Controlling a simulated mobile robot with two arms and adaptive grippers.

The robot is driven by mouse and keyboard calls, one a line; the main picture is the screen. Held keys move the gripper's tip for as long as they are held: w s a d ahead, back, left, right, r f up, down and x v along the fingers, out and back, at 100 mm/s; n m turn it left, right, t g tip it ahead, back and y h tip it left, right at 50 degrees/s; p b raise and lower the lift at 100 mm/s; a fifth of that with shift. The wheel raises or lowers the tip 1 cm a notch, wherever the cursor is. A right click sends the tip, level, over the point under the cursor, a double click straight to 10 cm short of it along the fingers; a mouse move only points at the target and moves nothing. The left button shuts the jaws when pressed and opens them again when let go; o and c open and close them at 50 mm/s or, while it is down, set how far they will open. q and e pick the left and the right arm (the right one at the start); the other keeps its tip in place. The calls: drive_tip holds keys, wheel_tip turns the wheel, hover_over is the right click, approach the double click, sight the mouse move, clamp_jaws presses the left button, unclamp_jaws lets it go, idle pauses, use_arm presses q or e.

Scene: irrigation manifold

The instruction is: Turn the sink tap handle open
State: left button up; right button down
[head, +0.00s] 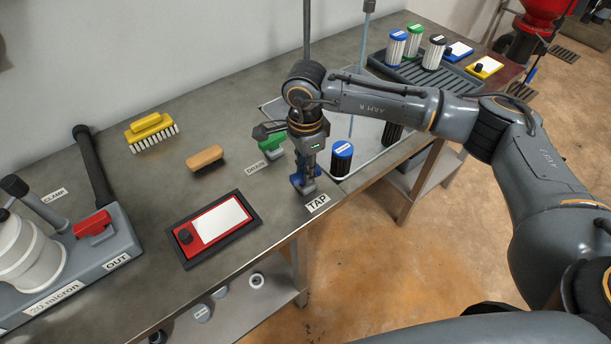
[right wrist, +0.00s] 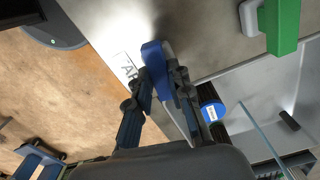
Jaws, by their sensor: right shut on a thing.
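The blue tap handle (right wrist: 154,54) shows in the right wrist view, between the fingertips of my right gripper (right wrist: 161,82). That gripper is shut on it. In the head view my right gripper (head: 306,178) points down at the bench edge, beside the TAP label (head: 317,204). There the fingers hide most of the handle. My left gripper is in neither view.
A green handle (head: 272,145) stands just behind my right gripper, by the sink (head: 372,152). A blue-capped cartridge (head: 342,160) stands close on the right. A red-and-white card in a dark tray (head: 177,243), a wooden brush (head: 206,159) and a yellow brush (head: 151,131) lie left.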

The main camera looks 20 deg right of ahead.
drive_tip(key=shift+n+b, duration=0.85)
drive_tip(key=shift+n, duration=0.15)
drive_tip(key=c, duration=1.2)
unclamp_jaws()
wheel_tip(320, 180, up, 12)
drive_tip(key=shift+r, duration=0.1)
